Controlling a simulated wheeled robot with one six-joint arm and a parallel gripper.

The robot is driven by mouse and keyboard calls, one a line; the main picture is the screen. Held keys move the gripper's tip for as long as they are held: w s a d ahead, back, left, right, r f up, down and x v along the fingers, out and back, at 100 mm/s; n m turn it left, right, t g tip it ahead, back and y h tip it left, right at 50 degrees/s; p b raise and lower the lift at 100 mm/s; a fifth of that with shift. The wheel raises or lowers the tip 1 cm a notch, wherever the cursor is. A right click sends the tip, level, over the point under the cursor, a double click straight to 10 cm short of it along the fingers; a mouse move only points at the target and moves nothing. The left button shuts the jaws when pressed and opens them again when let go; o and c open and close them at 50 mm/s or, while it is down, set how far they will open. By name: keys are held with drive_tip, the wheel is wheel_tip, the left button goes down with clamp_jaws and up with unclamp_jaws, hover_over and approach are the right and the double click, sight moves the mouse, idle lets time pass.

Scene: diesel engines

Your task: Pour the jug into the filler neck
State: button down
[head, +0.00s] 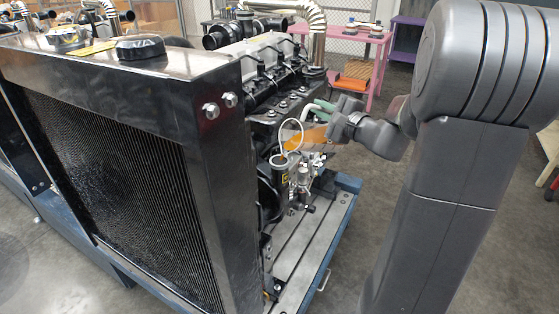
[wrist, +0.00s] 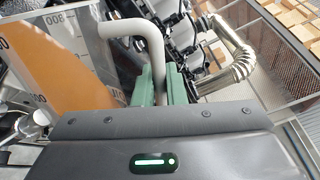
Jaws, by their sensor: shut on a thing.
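The jug is clear, with scale marks and orange liquid (wrist: 62,62), at the left of the wrist view. In the head view its orange part (head: 314,134) shows beside the engine, partly hidden by engine parts. My gripper (head: 322,106) has green fingers, shut on the jug's pale bent handle (wrist: 147,38); the fingers (wrist: 160,84) also show in the wrist view. A black upright cylinder (head: 280,172) with a pale rim stands below and left of the jug; it may be the filler neck. I cannot tell the jug's exact tilt or see any liquid flowing.
The diesel engine (head: 275,62) stands behind a large black radiator (head: 115,160) with a black cap (head: 140,47). A thin white hose (head: 291,133) loops near the cylinder. A blue-edged stand (head: 335,235) lies below.

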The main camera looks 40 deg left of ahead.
drive_tip(key=shift+s+a+r+n, duration=0.15)
drive_tip(key=shift+s+r+n, duration=0.35)
drive_tip(key=shift+r+n, duration=0.15)
idle(2.5)
drive_tip(key=shift+s+a+r+n+b, duration=0.25)
drive_tip(key=shift+s+r+n+b, duration=0.3)
drive_tip(key=shift+s+b, duration=0.2)
idle(2.6)
